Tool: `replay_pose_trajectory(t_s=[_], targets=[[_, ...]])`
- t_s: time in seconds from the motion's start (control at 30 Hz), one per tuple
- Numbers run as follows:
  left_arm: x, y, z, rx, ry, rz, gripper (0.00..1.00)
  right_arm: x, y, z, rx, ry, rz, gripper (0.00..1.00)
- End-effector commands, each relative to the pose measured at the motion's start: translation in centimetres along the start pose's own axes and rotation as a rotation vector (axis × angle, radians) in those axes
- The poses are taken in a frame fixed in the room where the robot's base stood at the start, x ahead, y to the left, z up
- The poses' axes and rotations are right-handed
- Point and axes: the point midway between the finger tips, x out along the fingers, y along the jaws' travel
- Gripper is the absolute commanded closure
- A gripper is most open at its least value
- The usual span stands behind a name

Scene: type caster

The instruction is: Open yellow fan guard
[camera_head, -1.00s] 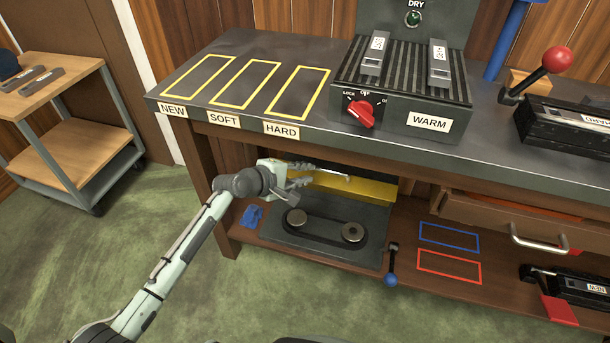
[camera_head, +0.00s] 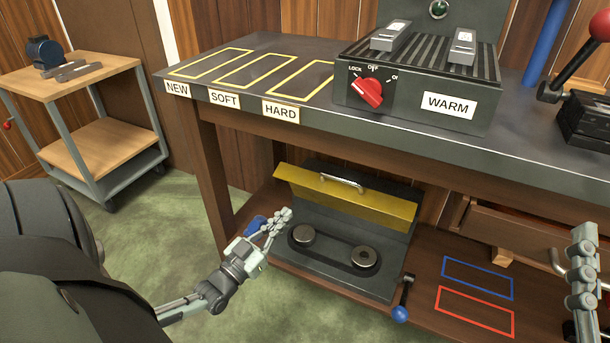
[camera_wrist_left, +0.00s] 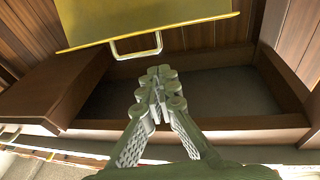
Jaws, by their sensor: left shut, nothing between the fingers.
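The yellow fan guard (camera_head: 345,203) stands raised at the back of the dark unit (camera_head: 330,273) on the low shelf, with a metal handle (camera_head: 343,182) along its top edge. Two round metal discs (camera_head: 365,257) on the unit are uncovered below it. My left gripper (camera_head: 283,217) is shut and empty at the unit's left side, apart from the guard. In the left wrist view the shut fingers (camera_wrist_left: 158,75) point towards the guard (camera_wrist_left: 150,18) and its handle (camera_wrist_left: 138,50), with a gap between. My right gripper (camera_head: 583,255) shows only partly at the right edge.
The workbench top (camera_head: 300,110) overhangs the shelf. A blue-knobbed lever (camera_head: 401,312) stands right of the unit, beside blue and red outlines (camera_head: 476,312). A blue object (camera_head: 256,225) lies behind my left gripper.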

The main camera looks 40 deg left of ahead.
Motion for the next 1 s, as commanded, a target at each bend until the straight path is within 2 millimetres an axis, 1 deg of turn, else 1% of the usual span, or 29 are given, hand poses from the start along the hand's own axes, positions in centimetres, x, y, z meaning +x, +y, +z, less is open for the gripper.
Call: replay_pose_trajectory(t_s=[0.03,0.3,0.5,0.6,0.7,1.0], targets=[[1.1,0.0,-0.1,0.0,0.004,0.001,1.0,0.0,0.1,-0.1,-0.001,0.013,0.001,0.6],[6.9,0.1,0.0,-0.002,0.003,0.001,1.0,0.0,0.3,-1.5,-0.008,0.119,0.004,0.6],[10.5,0.1,0.1,-0.004,0.002,0.001,1.0,-0.2,0.5,-2.7,-0.013,0.205,0.005,0.6],[11.6,0.1,0.0,-0.004,0.002,0.001,1.0,-0.3,0.6,-3.3,-0.015,0.239,0.006,0.6],[12.3,0.0,0.0,-0.003,0.0,0.0,1.0,-0.4,0.6,-3.6,-0.016,0.26,0.006,0.6],[12.6,0.1,0.0,-0.004,-0.002,0.0,1.0,-0.4,0.6,-3.9,-0.017,0.271,0.006,0.6]])
